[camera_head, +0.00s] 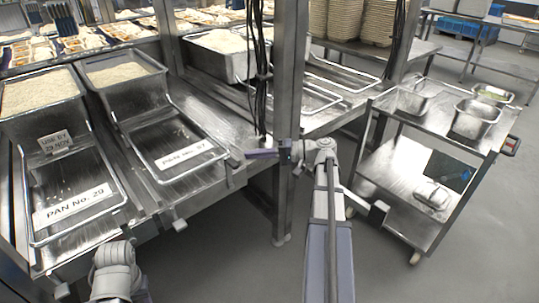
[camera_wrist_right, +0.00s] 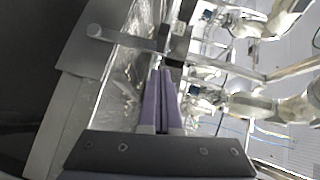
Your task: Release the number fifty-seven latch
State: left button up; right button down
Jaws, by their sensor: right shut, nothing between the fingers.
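The label "PAN No. 57" (camera_head: 186,154) lies on a wire-framed tray (camera_head: 160,133) in front of a rice-filled pan (camera_head: 122,72). A small metal fitting, apparently the latch (camera_head: 232,168), sits at the tray's right front corner. In the right wrist view a grey rod with a round end (camera_wrist_right: 120,39) runs to a dark block just beyond my fingertips; it looks like a latch. My right gripper (camera_head: 250,154) has purple fingers, shut and empty, pointing left close to the fitting. Contact cannot be told. My left arm shows at the bottom left; its gripper is out of view.
A second tray (camera_head: 40,190) labelled "PAN No. 29" (camera_head: 72,206) is at the left, with another rice pan (camera_head: 40,92) behind it. A metal post (camera_head: 288,110) with hanging black cables stands beside my right gripper. A steel cart (camera_head: 455,128) with metal pans stands right.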

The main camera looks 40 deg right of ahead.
pick_arm(q)
jog(key=shift+f, duration=0.3)
pick_arm(e)
jog(key=shift+s+a+f, duration=0.15)
jog(key=shift+a, duration=0.65)
jog(key=shift+s+a+f, duration=0.1)
jog(key=shift+a+f, duration=0.05)
jog(key=shift+a, duration=0.65)
